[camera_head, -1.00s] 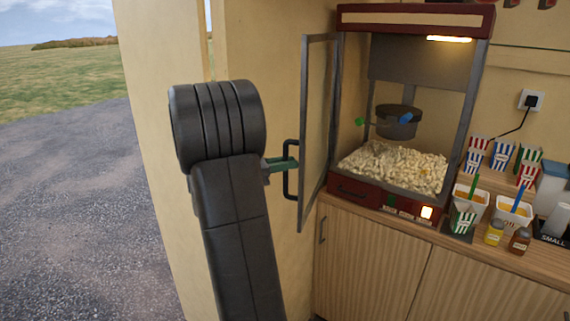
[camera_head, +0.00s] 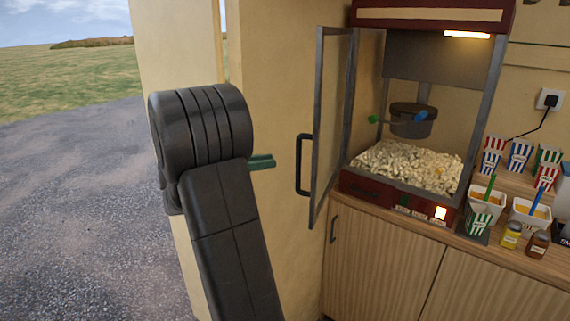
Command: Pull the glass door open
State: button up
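The glass door (camera_head: 333,125) of the popcorn machine stands swung wide open to the left, its grey frame seen nearly edge-on. Its black bar handle (camera_head: 299,164) is on the door's outer left side. My gripper (camera_head: 270,161) shows as green fingertips poking out to the right from behind my dark arm. They are to the left of the handle, with a gap between, and do not touch it. Most of the gripper is hidden by the arm, so whether the fingers are apart is unclear. Nothing is seen in them.
The popcorn machine (camera_head: 365,187) stands on a wooden counter (camera_head: 385,255), with popcorn (camera_head: 405,165) and a hanging kettle (camera_head: 412,120) inside. Striped boxes (camera_head: 519,154), sauce tubs and jars (camera_head: 511,235) stand to the right. A cream wall (camera_head: 275,90) is behind the gripper.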

jog(key=shift+v, duration=2.35)
jog(key=p, duration=0.2)
send_over(298, 186)
jog(key=shift+w, duration=0.45)
jog(key=shift+s+d, duration=0.1)
